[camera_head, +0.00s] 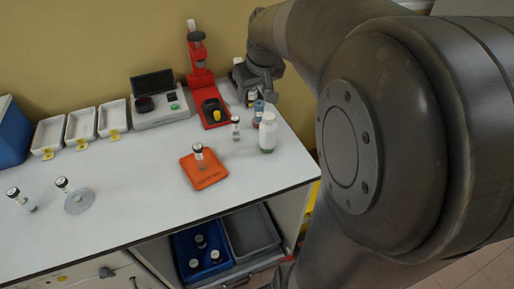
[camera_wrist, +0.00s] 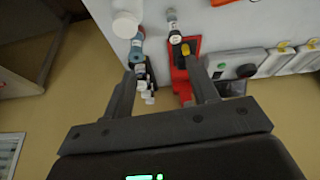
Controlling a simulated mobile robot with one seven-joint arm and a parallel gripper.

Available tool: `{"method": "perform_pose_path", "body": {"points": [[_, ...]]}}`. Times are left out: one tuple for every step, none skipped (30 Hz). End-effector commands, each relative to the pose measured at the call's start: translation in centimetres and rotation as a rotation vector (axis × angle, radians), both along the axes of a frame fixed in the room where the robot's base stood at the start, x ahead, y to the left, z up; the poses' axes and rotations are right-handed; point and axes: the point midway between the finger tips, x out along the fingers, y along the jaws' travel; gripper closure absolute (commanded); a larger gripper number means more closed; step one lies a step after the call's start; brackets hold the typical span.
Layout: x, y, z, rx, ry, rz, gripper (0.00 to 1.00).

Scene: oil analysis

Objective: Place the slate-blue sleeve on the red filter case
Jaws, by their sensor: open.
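The slate-blue sleeve (camera_head: 258,112) appears to be the small blue-grey cylinder standing at the table's back right, next to a white bottle. It also shows in the wrist view (camera_wrist: 136,51), close to the left fingertip. What I take for the red filter case (camera_head: 214,112) is the red base at the foot of a tall red stand, with a yellow piece on it. Its red body shows in the wrist view (camera_wrist: 184,72), partly hidden by my right finger. My gripper (camera_wrist: 163,73) is open with nothing held, at the table's back right corner (camera_head: 255,88).
A white bottle (camera_head: 268,132) and a small dark-capped vial (camera_head: 235,128) stand close by the sleeve. An orange mat (camera_head: 203,170) bears another vial. A grey instrument (camera_head: 160,108) and white trays (camera_head: 82,124) line the back. The table's front middle is clear.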

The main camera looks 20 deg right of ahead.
Motion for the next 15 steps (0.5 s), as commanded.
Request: {"method": "perform_pose_path", "body": {"points": [[-1.8, 1.3, 0.7, -0.006, -0.010, -0.001, 0.46], [-2.9, 1.9, 0.9, -0.007, -0.012, -0.007, 0.46], [-4.3, 2.6, 1.2, -0.007, -0.016, -0.014, 0.46], [-5.3, 3.2, 1.4, -0.007, -0.020, -0.017, 0.46], [-6.3, 3.7, 1.5, -0.007, -0.025, -0.023, 0.46], [-7.7, 4.3, 1.7, -0.007, -0.031, -0.029, 0.46], [-8.8, 4.8, 1.7, -0.006, -0.035, -0.034, 0.46], [-9.8, 5.2, 1.7, -0.003, -0.039, -0.039, 0.46], [-11.2, 5.7, 1.7, 0.000, -0.045, -0.045, 0.46], [-12.3, 6.1, 1.6, 0.002, -0.050, -0.050, 0.46], [-13.3, 6.4, 1.5, 0.005, -0.054, -0.054, 0.46], [-14.5, 6.7, 1.3, 0.011, -0.061, -0.061, 0.46], [-15.4, 7.0, 1.2, 0.015, -0.066, -0.065, 0.46], [-16.2, 7.2, 1.0, 0.018, -0.070, -0.069, 0.46], [-17.2, 7.4, 0.8, 0.023, -0.073, -0.074, 0.46]]}}
